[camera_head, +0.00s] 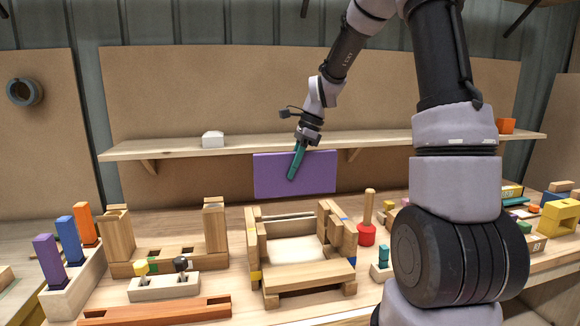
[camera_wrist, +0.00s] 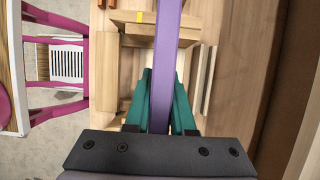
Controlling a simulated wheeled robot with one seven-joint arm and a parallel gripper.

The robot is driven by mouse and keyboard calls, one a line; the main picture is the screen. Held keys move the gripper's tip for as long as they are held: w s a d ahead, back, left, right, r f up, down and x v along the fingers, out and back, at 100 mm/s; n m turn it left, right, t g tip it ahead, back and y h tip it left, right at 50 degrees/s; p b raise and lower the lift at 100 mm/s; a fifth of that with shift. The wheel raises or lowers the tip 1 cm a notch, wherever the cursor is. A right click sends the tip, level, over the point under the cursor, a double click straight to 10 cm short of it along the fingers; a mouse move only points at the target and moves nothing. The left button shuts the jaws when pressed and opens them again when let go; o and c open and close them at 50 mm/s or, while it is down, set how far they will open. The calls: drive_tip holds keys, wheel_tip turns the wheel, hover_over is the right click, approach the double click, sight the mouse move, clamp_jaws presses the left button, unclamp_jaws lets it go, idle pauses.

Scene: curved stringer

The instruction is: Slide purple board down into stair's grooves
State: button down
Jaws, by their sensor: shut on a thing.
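The purple board (camera_head: 318,174) is a flat rectangle held upright in the air, above and behind the wooden stair. In the wrist view the purple board (camera_wrist: 172,60) runs edge-on between the teal fingers (camera_wrist: 160,108). The stair (camera_head: 302,276) stands on the workbench, with two side stringers, grooves and a lower wooden tread at the front. In the wrist view, part of the stair (camera_wrist: 134,70) shows below the board. The board appears apart from the stair.
A shelf (camera_head: 375,137) with a white block (camera_head: 213,139) runs along the back wall. A wooden stand (camera_head: 118,235) and colored blocks (camera_head: 68,240) are left of the stair. A red-based peg (camera_head: 367,233) stands close to its right. A flat brown bar (camera_head: 155,312) lies in front left.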

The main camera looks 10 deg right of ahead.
sight(292, 195)
idle(0.3)
drive_tip(key=shift+f, duration=2.9)
wheel_tip(292, 195, down, 13)
idle(4.2)
